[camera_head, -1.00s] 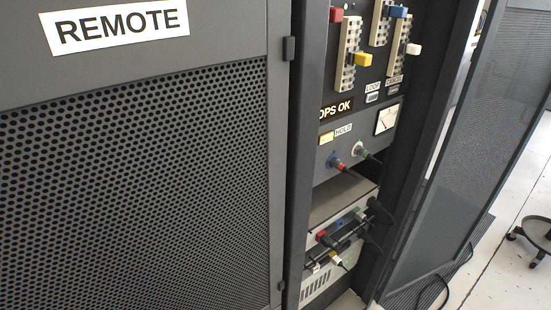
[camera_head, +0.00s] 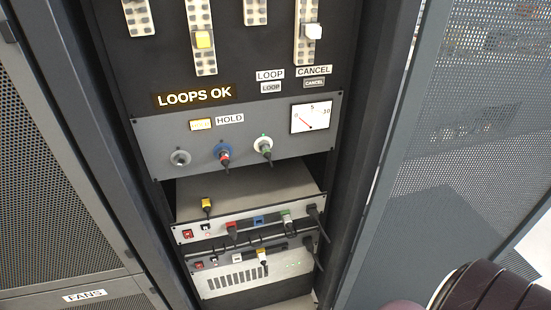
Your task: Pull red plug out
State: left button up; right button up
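A red-banded plug (camera_head: 225,157) with a dark tip sits in the blue-ringed socket on the grey HOLD panel (camera_head: 290,150). On the upper silver unit below, a second red plug (camera_head: 231,228) with a black end sits in the front face. I cannot tell which of the two the task means. A green-and-white plug (camera_head: 265,147) sits to the right of the first red plug, and a bare round socket (camera_head: 180,158) is to its left. Neither gripper shows; only part of my arm is at the lower right.
The lower units carry a yellow plug (camera_head: 206,205), a blue connector (camera_head: 258,220), red switches and black cables. A gauge (camera_head: 311,117) is on the HOLD panel. An open perforated door (camera_head: 430,150) flanks the rack on the right; a closed perforated panel (camera_head: 50,180) is on the left.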

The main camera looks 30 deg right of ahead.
aim_at(225, 160)
jog(key=k+l, duration=0.2)
jog(key=l, duration=0.15)
jog(key=k+l, duration=0.15)
jog(key=l, duration=0.2)
jog(key=k+l, duration=0.2)
jog(key=l, duration=0.15)
